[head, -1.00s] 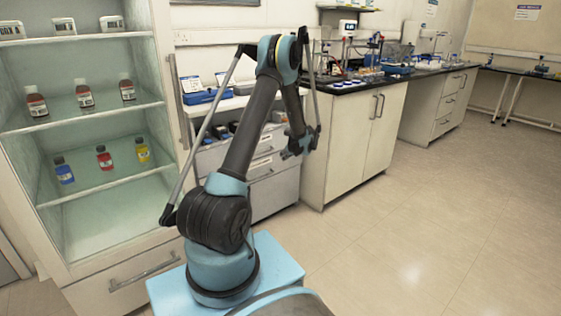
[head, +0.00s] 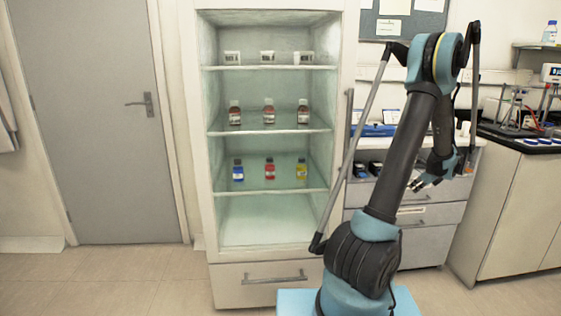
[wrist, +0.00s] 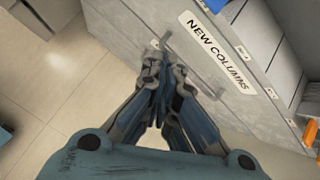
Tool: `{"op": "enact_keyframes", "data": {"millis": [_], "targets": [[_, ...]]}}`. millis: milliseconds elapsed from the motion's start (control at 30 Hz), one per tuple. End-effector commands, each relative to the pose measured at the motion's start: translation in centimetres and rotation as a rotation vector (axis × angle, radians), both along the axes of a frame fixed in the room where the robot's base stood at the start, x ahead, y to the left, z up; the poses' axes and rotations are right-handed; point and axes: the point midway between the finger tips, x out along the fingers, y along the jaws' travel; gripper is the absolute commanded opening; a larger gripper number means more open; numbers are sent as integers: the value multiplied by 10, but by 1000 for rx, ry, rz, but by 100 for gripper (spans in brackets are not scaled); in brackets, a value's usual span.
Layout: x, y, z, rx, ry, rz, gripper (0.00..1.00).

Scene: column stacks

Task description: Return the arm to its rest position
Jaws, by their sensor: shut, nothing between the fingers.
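My arm rises from its light blue base in the head view, with its elbow high at the right and the forearm hanging down. My gripper (head: 420,184) hangs in front of the drawer cabinet (head: 424,240), apart from the bottles. In the wrist view my gripper (wrist: 160,92) points toward the cabinet side with the "NEW COLUMNS" label (wrist: 216,50). Its fingers are together with nothing visible between them.
An open shelf cabinet (head: 205,150) holds white boxes, brown bottles (head: 268,112), and blue (head: 238,171), red (head: 270,170) and yellow (head: 301,170) bottles. A grey door (head: 90,120) stands left. A lab counter (head: 515,210) stands right. Floor (head: 120,280) at the left is clear.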

Motion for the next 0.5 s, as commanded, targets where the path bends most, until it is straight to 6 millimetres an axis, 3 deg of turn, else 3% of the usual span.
{"op": "enact_keyframes", "data": {"millis": [100, 500], "targets": [[-2, 41, 23, -65, 14, 114, 0], [-34, 165, 81, -283, 47, 506, 0]]}}
